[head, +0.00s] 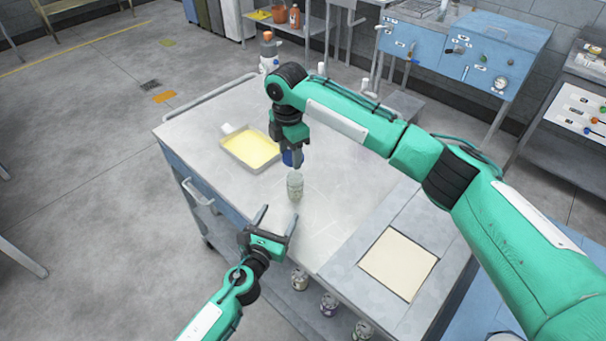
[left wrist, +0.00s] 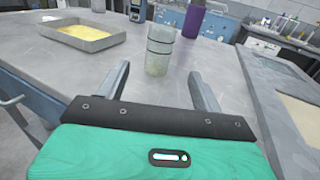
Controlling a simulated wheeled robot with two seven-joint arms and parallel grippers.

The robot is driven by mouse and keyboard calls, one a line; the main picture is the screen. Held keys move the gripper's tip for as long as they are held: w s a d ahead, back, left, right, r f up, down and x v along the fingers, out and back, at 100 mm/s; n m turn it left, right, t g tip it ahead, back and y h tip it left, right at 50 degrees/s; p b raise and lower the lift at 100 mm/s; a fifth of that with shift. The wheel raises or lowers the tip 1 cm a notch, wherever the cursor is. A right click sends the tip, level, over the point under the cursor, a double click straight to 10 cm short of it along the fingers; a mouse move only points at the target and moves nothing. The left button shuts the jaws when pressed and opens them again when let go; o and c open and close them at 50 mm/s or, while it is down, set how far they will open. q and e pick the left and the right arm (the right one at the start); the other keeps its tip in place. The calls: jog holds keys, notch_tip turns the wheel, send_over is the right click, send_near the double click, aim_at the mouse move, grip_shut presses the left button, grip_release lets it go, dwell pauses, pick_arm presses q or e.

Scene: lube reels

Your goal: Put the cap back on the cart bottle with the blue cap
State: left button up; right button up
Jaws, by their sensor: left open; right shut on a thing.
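A clear, pale greenish bottle (head: 295,186) stands upright on the cart top (head: 335,175). It also shows in the left wrist view (left wrist: 159,50), with no cap visible on it. My right gripper (head: 291,152) points down just beyond and above the bottle. It is shut on the blue cap (head: 292,158), which looks apart from the bottle's mouth. My left gripper (head: 270,222) is open and empty near the cart's front edge. In the left wrist view its fingers (left wrist: 160,88) stand apart, pointing toward the bottle without touching it.
A tray with yellow content (head: 250,150) lies left of the bottle. A pale square panel (head: 398,263) is at right. In the left wrist view a purple cylinder (left wrist: 191,20) shows beyond the bottle; I cannot tell what it is. An orange-capped bottle (head: 268,52) stands behind.

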aim_at(292, 189)
pick_arm(q)
jog(key=shift+r, duration=0.1)
pick_arm(e)
jog(key=shift+r, duration=0.15)
pick_arm(q)
jog(key=shift+w+d, duration=0.15)
jog(key=shift+w, duration=0.2)
pick_arm(e)
jog(key=shift+w+d, duration=0.15)
jog(key=shift+w, duration=0.2)
jog(key=shift+s, duration=0.1)
pick_arm(q)
jog(key=shift+w, duration=0.1)
jog(key=x, duration=1.1)
jog(key=shift+w+d, duration=0.1)
jog(key=shift+w, duration=0.2)
grip_shut()
pick_arm(e)
jog(key=shift+f, duration=2.5)
